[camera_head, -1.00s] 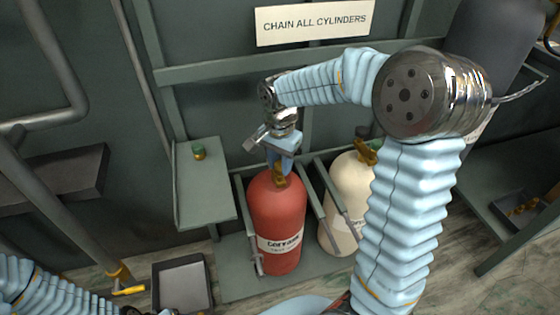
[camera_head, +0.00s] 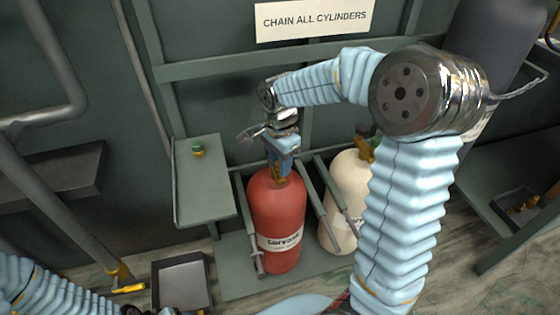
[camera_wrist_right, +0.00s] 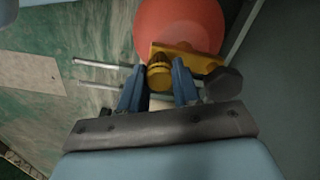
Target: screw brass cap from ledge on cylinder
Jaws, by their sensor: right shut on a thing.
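The red cylinder (camera_head: 277,210) stands upright with a brass valve (camera_head: 281,170) on top; the valve also shows in the right wrist view (camera_wrist_right: 200,60). My right gripper (camera_head: 280,163) points down at the valve. In the right wrist view, its blue fingers (camera_wrist_right: 159,88) are shut on a round brass piece (camera_wrist_right: 159,74), apparently the brass cap, at the valve. Whether its thread is seated is hidden.
A cream cylinder (camera_head: 348,188) stands right of the red one, with rack bars (camera_head: 325,205) between them. A grey tray (camera_head: 181,282) lies on the floor at the lower left. A sign (camera_head: 314,20) hangs on the back wall.

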